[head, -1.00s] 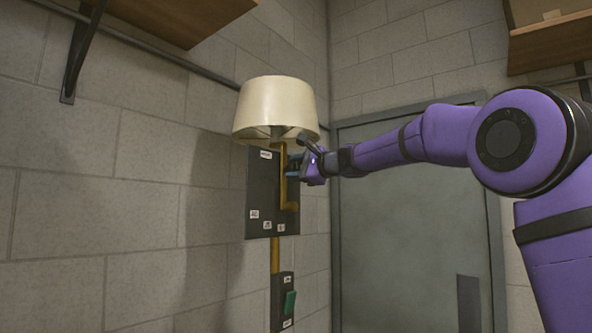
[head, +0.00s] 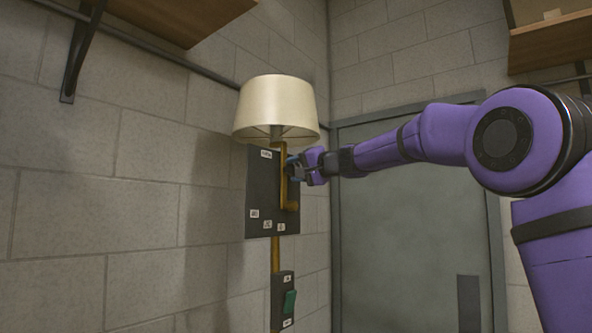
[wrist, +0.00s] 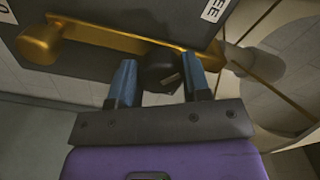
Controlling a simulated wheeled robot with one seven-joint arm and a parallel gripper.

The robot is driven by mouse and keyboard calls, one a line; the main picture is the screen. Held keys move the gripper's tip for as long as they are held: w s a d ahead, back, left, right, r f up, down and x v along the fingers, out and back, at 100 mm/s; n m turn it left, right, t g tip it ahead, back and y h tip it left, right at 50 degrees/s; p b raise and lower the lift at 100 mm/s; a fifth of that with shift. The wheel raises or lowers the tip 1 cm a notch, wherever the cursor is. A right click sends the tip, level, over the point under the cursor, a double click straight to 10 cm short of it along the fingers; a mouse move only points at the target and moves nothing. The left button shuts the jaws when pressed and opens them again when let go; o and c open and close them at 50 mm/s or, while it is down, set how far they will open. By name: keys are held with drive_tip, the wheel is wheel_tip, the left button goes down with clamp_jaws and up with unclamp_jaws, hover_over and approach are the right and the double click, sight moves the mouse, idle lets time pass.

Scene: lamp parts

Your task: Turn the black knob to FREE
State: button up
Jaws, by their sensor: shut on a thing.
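In the wrist view the black knob (wrist: 160,68) sits between my gripper's (wrist: 160,76) two blue fingers, which are shut on its sides. A short pale mark shows on the knob's face. A white label ending in "EE" (wrist: 214,9) is at the top, up and right of the knob, partly cut off. I cannot tell whether the mark points at it. In the head view my gripper (head: 298,168) is at the right side of the dark panel (head: 262,185), behind the brass arm, and the knob is hidden there.
A brass arm (head: 283,175) runs in front of the panel, close to my fingers. A cream lampshade (head: 277,104) hangs just above. A green switch (head: 289,302) is below. A grey door (head: 410,230) is at right, and wooden shelves (head: 185,15) are overhead.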

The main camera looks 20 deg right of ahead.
drive_tip(key=shift+f+n, duration=0.15)
drive_tip(key=shift+n, duration=0.55)
drive_tip(key=o, duration=0.9)
drive_tip(key=v, duration=1.1)
